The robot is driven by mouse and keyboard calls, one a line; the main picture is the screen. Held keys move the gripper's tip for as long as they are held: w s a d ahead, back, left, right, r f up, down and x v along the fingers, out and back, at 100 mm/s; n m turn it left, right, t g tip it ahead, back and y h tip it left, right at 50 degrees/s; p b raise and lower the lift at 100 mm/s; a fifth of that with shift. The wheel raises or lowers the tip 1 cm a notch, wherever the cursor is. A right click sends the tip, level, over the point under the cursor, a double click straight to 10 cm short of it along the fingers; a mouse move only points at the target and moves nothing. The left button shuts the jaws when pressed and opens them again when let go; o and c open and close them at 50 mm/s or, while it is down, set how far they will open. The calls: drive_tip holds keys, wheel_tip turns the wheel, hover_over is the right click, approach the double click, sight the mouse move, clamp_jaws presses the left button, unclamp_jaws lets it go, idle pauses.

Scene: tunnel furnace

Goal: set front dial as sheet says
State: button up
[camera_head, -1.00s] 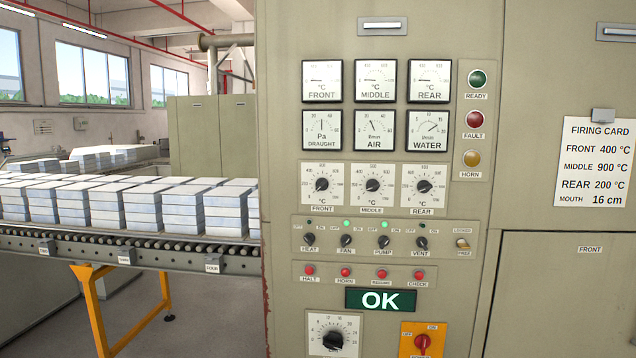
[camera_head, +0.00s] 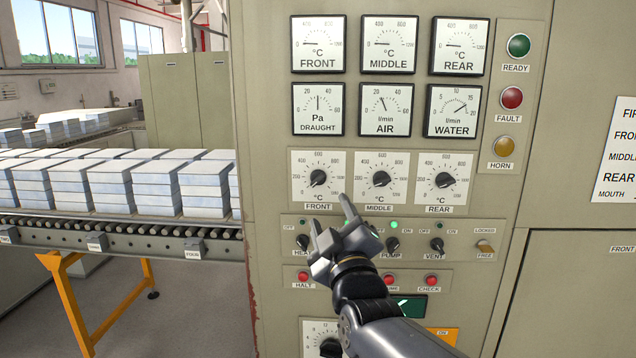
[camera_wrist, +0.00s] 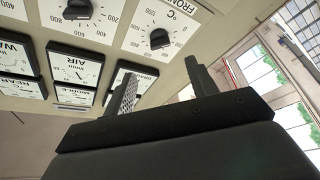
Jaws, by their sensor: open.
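The front dial (camera_head: 318,178) is a dark knob on a white scale plate, left of the middle and rear dials. Its pointer seems turned to the lower left, near the 0 end; the exact reading is too small to tell. The firing card (camera_head: 617,150) is cut off at the right edge; the earlier view reads FRONT 400 °C. My gripper (camera_head: 328,210) is open and empty, just below the front dial and apart from it. In the wrist view the front dial (camera_wrist: 159,39) shows upside down beyond my open fingers (camera_wrist: 158,82).
The middle dial (camera_head: 381,179) and rear dial (camera_head: 445,180) sit close to the right. Below is a row of switches, including the vent switch (camera_head: 437,245), and red buttons such as halt (camera_head: 303,276). My arm partly hides them. A conveyor with stacked blocks (camera_head: 70,180) stands left.

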sight(318, 183)
drive_tip(key=p+x, duration=0.3)
drive_tip(key=x, duration=0.6)
drive_tip(key=shift+w+a+p, duration=0.1)
drive_tip(key=shift+w+p, duration=0.3)
drive_tip(key=shift+c, duration=0.3)
drive_tip(key=c, duration=0.9)
